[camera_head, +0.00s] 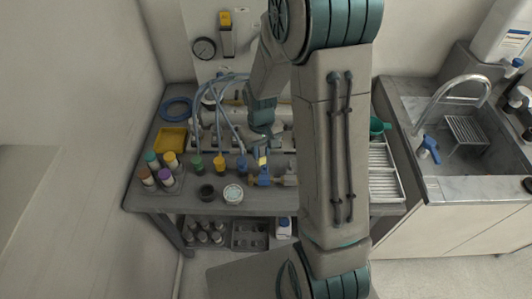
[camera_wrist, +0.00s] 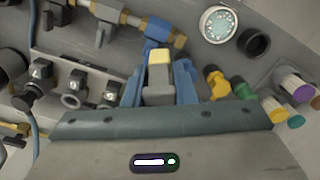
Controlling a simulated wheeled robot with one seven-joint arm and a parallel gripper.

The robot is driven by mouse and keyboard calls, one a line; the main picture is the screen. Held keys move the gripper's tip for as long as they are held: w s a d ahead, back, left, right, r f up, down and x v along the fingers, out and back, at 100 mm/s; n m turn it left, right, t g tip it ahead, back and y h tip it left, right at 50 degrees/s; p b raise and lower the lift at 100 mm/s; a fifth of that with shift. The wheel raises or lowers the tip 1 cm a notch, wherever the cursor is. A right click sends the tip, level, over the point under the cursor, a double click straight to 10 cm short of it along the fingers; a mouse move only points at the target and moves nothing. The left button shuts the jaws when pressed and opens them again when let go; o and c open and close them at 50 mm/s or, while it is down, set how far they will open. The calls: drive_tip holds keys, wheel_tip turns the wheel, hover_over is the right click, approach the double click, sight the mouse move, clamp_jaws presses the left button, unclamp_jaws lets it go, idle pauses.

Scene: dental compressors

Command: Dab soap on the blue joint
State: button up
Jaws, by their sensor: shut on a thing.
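My gripper (camera_wrist: 158,88) shows its two blue fingers in the wrist view, shut on a grey dauber with a yellow tip (camera_wrist: 159,58). The blue joint (camera_wrist: 157,27) sits on a brass-ended pipe just beyond the tip. In that view the tip overlaps the joint's lower edge; I cannot tell whether they touch.
A black ring (camera_head: 207,191) lies beside the jar. Capped bottles (camera_head: 162,172) and a yellow tray (camera_head: 171,139) stand at left. Hoses (camera_head: 215,98) arch behind. A sink (camera_head: 465,140) is at right.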

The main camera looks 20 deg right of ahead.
drive_tip(key=s, duration=0.1)
drive_tip(key=b, duration=0.5)
hover_over(264, 178)
drive_tip(key=shift+n, duration=0.3)
drive_tip(key=shift+f, duration=2.85)
drive_tip(key=shift+f+b, duration=0.3)
drive_tip(key=shift+f, duration=0.2)
drive_tip(key=shift+r, duration=0.15)
wheel_tip(264, 178, up, 7)
drive_tip(key=p, duration=0.5)
